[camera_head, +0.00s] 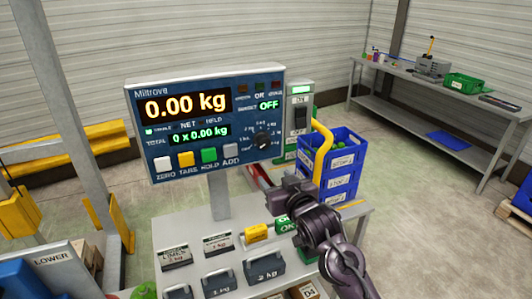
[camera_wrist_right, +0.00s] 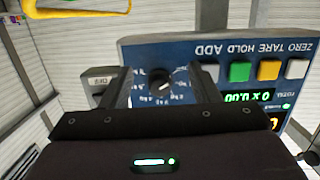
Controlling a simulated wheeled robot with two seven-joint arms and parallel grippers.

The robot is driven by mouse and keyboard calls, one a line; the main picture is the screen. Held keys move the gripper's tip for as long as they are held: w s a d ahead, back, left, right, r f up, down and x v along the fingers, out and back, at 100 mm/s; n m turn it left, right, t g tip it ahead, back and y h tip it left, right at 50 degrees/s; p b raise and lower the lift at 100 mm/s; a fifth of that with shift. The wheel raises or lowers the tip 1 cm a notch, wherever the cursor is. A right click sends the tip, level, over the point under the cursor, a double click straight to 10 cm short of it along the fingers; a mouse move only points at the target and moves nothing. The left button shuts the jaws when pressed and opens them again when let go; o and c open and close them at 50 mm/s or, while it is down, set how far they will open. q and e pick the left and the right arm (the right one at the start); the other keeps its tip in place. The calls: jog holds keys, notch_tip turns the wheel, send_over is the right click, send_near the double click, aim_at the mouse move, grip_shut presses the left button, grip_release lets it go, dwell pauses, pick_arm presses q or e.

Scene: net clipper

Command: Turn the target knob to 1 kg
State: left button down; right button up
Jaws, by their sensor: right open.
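The black target knob (camera_head: 262,140) is on the lower right of the blue Miltrove scale panel (camera_head: 140,118), with small weight marks around it. The display above reads TARGET OFF, and the main figure reads 0.00 kg. My right gripper (camera_head: 288,192) is below and in front of the knob, apart from it as far as I can see. In the right wrist view the panel appears upside down; the knob (camera_wrist_right: 161,82) shows between the two spread fingers of my right gripper (camera_wrist_right: 164,78). The gripper is open and holds nothing. My left gripper is not in view.
White, yellow, green and grey buttons (camera_head: 208,155) line the panel's lower edge. A grey switch box (camera_head: 300,115) stands right of the panel. Dark weights (camera_head: 264,268) sit on the bench below. Blue crates (camera_head: 343,160) and a yellow curved bar (camera_head: 322,150) are to the right.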

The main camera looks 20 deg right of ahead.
jog(key=t, duration=0.2)
send_near(265, 143)
jog(key=w, duration=0.2)
jog(key=w+p, duration=0.3)
jog(key=w, duration=0.3)
jog(key=shift+w, duration=0.7)
jog(key=shift+s, duration=0.1)
jog(key=c, duration=1)
